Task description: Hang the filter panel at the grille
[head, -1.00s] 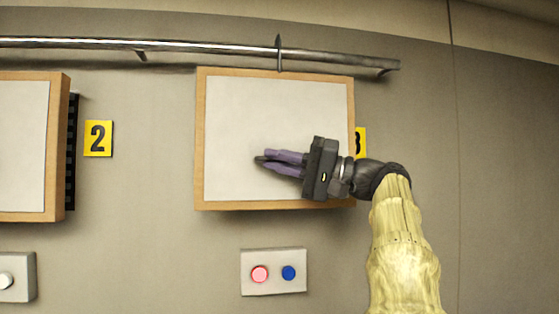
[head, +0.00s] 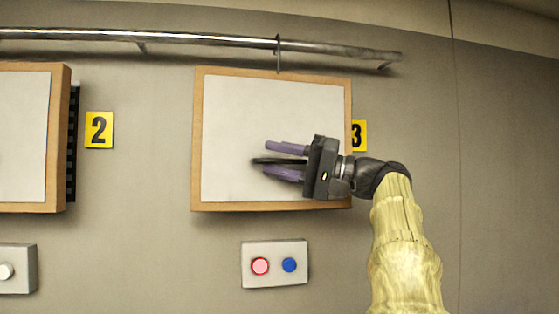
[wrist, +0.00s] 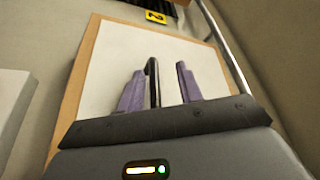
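A filter panel (head: 235,115), white with a wooden frame, hangs upright on the wall from a hook (head: 278,55) over the metal rail, beside the yellow number 3 sign (head: 358,135). No grille shows behind it. Its dark bar-shaped handle (head: 265,161) sticks out from the white face. My gripper (head: 284,161) is in front of the panel with its purple fingers spread, one on each side of the handle. In the wrist view the handle (wrist: 153,80) stands between the open fingers (wrist: 158,85), with gaps on both sides; the white face (wrist: 115,60) is beyond.
The metal rail (head: 200,41) runs along the wall above. Another framed panel (head: 25,130) hangs at the left over a dark slatted grille (head: 73,140) beside the number 2 sign (head: 99,130). A box with red and blue buttons (head: 274,280) is below the panel. The wall at right is bare.

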